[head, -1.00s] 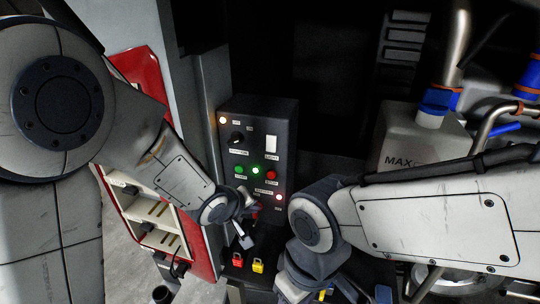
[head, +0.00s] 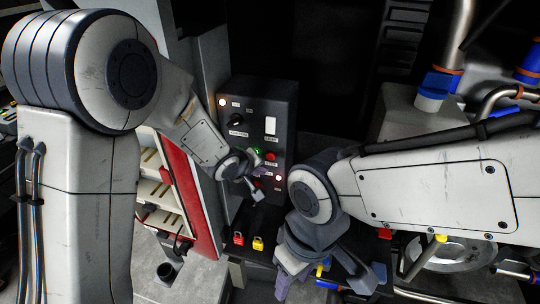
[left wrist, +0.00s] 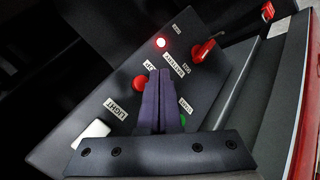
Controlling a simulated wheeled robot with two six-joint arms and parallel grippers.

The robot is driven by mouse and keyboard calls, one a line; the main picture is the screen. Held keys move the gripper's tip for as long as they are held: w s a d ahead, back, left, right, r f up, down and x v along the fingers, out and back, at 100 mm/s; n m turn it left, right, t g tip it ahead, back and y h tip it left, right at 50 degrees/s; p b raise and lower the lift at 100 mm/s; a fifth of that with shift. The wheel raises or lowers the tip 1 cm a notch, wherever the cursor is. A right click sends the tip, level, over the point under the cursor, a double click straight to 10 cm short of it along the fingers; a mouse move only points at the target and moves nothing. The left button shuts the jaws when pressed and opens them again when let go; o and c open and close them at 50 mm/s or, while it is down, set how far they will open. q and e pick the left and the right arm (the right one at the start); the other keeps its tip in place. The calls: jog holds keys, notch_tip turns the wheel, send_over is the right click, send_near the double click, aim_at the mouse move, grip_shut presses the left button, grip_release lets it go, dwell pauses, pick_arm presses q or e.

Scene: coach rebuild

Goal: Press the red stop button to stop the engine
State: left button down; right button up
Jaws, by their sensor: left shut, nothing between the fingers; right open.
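The red stop button (head: 271,156) is on the dark control panel (head: 284,104), right of the green start button (head: 257,151). My left gripper (head: 261,170) is shut and empty, in front of the panel's lower part. In the left wrist view its fingers (left wrist: 160,74) point at the panel; I cannot tell whether they touch it. My right gripper (head: 320,281) is open, low and right of the panel.
A lit red lamp (left wrist: 160,43) and a red switch (left wrist: 203,50) are close by on the panel. A white rocker switch (head: 270,125) and black knob (head: 236,121) are above. Red (head: 238,238) and yellow padlocks (head: 258,243) hang below. A red-edged cabinet (head: 190,200) stands left.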

aim_at(271, 156)
pick_arm(q)
jog(key=shift+w+d+p, duration=0.25)
jog(key=shift+w+p, duration=0.2)
jog(key=shift+w, duration=0.25)
jog(key=shift+w+d+p, duration=0.2)
jog(key=shift+w+p, duration=0.2)
jog(key=shift+w, duration=0.25)
dwell(1.1)
jog(key=shift+w+d+p, duration=0.15)
jog(key=shift+w+p, duration=0.2)
jog(key=shift+p, duration=0.15)
